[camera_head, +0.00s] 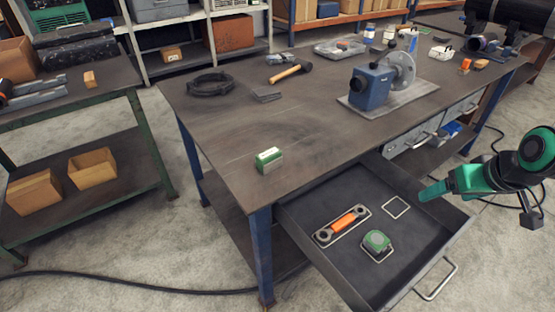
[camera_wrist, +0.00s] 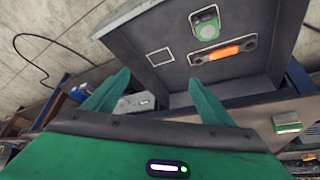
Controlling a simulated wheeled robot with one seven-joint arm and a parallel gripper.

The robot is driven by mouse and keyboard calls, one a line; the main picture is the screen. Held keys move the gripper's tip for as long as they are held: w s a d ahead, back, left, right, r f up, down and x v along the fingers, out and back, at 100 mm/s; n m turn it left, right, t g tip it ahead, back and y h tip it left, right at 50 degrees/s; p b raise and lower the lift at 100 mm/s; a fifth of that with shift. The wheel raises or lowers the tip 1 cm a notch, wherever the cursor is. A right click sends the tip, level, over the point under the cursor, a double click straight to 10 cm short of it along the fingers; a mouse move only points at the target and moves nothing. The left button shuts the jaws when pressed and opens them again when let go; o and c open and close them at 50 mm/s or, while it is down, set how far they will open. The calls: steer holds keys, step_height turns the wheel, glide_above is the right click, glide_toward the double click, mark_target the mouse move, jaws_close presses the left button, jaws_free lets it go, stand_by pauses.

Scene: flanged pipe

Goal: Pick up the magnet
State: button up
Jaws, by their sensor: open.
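I cannot tell for certain which object is the magnet. A small green and white block (camera_head: 269,160) sits on the workbench near its front left corner; it also shows at the right of the wrist view (camera_wrist: 287,122). In the open drawer lie an orange-handled tool with two round ends (camera_head: 343,226) and a green rounded device (camera_head: 376,242). Both show in the wrist view, the tool (camera_wrist: 224,51) and the device (camera_wrist: 207,27). My gripper (camera_head: 432,190) is open and empty, above the drawer's right side. Its fingers (camera_wrist: 158,84) are apart, touching none of these.
The drawer (camera_head: 300,208) sticks out from the workbench (camera_head: 215,135) and has an empty square outline (camera_head: 396,207) on its floor. A blue flanged machine (camera_head: 371,88), a hammer (camera_head: 290,73) and a black coil (camera_head: 209,83) stand farther back. The bench's front middle is clear.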

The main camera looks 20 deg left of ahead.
steer(key=w+a+f+n+t+y, duration=0.1)
steer(key=w+a+n+t+y, duration=0.2)
steer(key=a, duration=1.1)
steer(key=n+y, duration=0.5)
steer(key=y, duration=0.1)
glide_toward(273, 157)
steer(key=shift+w+d+f, duration=0.1)
steer(key=shift+w+f, duration=0.45)
steer(key=shift+f, duration=0.15)
steer(key=x, duration=0.4)
steer(key=shift+s+a, duration=0.1)
steer(key=shift+a, duration=0.35)
steer(key=shift+a+r+x, duration=0.1)
steer(key=shift+r+x, duration=0.05)
steer(key=shift+x, duration=1.45)
steer(key=shift+a+r+x, duration=0.1)
steer(key=shift+r+x, duration=0.05)
steer(key=shift+x, duration=1.45)
steer(key=shift+r, duration=0.1)
steer(key=c, duration=1.5)
